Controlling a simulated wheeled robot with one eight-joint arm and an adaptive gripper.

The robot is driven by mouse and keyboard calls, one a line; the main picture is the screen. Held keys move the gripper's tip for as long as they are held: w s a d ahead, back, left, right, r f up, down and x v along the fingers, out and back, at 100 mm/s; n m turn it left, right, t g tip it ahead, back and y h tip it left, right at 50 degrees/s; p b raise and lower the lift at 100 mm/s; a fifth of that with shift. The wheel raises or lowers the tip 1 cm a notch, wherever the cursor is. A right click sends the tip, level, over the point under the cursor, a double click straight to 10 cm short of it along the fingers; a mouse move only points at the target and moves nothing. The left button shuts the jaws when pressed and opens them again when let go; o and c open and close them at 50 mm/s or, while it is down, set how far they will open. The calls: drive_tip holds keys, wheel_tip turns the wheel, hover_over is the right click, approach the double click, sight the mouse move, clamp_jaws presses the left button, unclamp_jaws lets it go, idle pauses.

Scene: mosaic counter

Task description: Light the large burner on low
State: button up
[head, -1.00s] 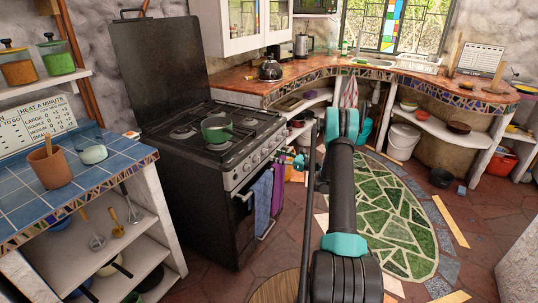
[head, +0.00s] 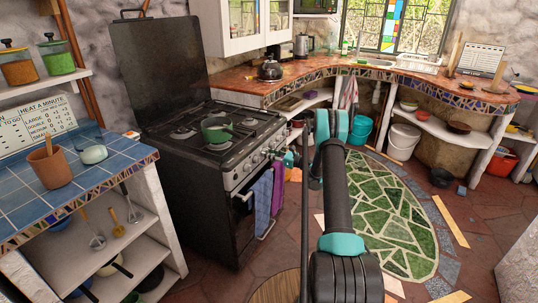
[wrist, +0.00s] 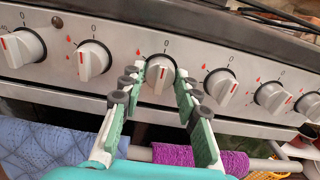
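The black stove (head: 195,185) stands with its lid raised and a row of knobs along its front. In the wrist view several white knobs with red marks line the metal panel (wrist: 125,108). My gripper (wrist: 160,84) is open, with its green fingers on either side of one knob (wrist: 158,75). A gap seems to show between the fingers and that knob. In the head view my gripper (head: 284,157) is small at the right end of the panel. A green pot (head: 217,129) sits on the cooktop. I see no flame; which burner this knob serves is unclear.
A blue towel (head: 261,198) and a purple towel (head: 278,188) hang on the oven handle just below the knobs. A kettle (head: 270,70) stands on the curved counter behind.

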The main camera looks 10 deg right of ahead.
drive_tip(key=c, duration=0.4)
drive_tip(key=shift+n, duration=0.4)
drive_tip(key=n, duration=2.7)
idle(0.3)
drive_tip(key=o, duration=1.2)
